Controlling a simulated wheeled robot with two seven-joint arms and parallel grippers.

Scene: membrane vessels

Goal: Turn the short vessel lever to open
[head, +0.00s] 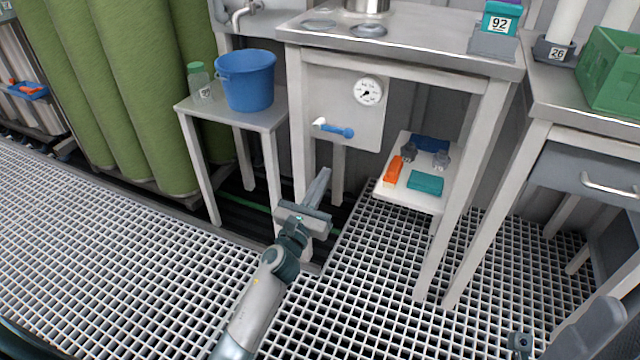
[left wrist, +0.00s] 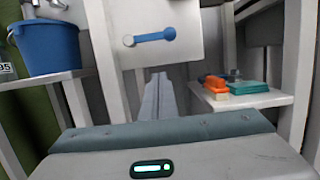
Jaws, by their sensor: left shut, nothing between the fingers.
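A short lever (head: 338,130) with a blue handle and a pale pivot end sits on a light panel (head: 335,90) under the metal-topped table. The handle points right and slightly down from its pivot. In the left wrist view the lever (left wrist: 150,37) lies nearly level on the panel, above the fingers. My left gripper (head: 323,174) is shut and empty, below and in front of the lever, apart from it. Its fingers (left wrist: 158,84) show together in the left wrist view. Part of my right arm shows at the lower right; its fingertips cannot be made out.
A round gauge (head: 368,92) is on the same panel. A blue bucket (head: 247,81) and a green-capped bottle (head: 198,80) stand on the side table at left. A low shelf (head: 405,195) holds orange and teal items. Table legs flank the panel; grating floor in front is clear.

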